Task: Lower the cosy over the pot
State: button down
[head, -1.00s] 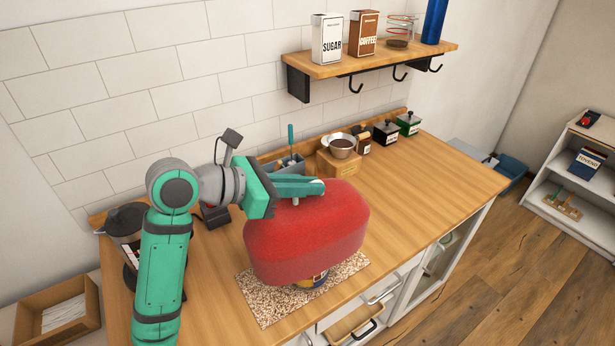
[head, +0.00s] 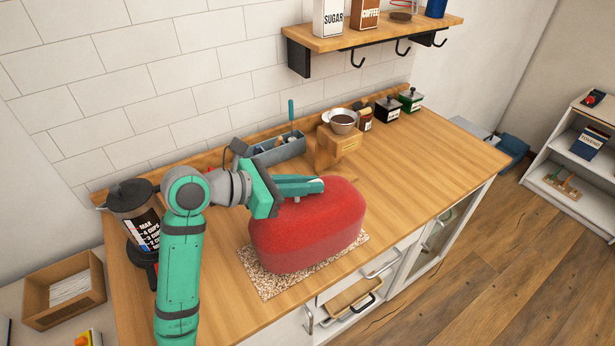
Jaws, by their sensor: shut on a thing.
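The red cosy (head: 310,232) is a rounded, fuzzy cover standing upright over the speckled mat (head: 262,280) on the wooden counter. My gripper (head: 312,185) is at the top of the cosy and shut on it; the exact grip point is partly hidden by the fingers. The pot is not visible now, and the cosy hides the space where it stood. The cosy's lower edge looks at or very near the mat; I cannot tell whether it touches.
A coffee grinder or jug (head: 133,205) stands left, behind my arm. The counter's right side (head: 440,150) is clear.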

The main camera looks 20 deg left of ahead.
jog(key=shift+f, duration=1.75)
jog(key=c, duration=1.8)
grip_release()
jog(key=shift+o, duration=0.2)
jog(key=shift+a, duration=0.1)
